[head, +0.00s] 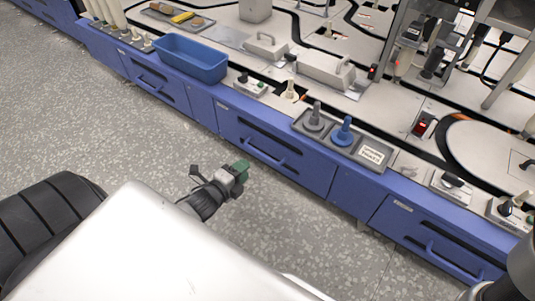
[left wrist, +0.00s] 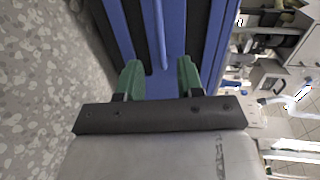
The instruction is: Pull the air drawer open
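Blue drawers line the front of the bench. The middle drawer (head: 285,158) has a blue bar handle (head: 265,153) and looks closed. The drawer labels are too small to read, so I cannot tell which is the air drawer. My left gripper (head: 241,170), with green fingertips, is in front of the middle drawer, left of its handle in the head view. In the left wrist view the gripper (left wrist: 160,80) is open and empty, and a blue bar handle (left wrist: 160,35) lies ahead, in line with the gap between the fingers. My right gripper is not in view.
Other closed drawers are at left (head: 155,85) and right (head: 430,240). On the bench stand a blue bin (head: 190,57), a grey tray (head: 379,161) with blue and grey bobbins, and several fixtures. The speckled floor (head: 110,130) before the bench is clear.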

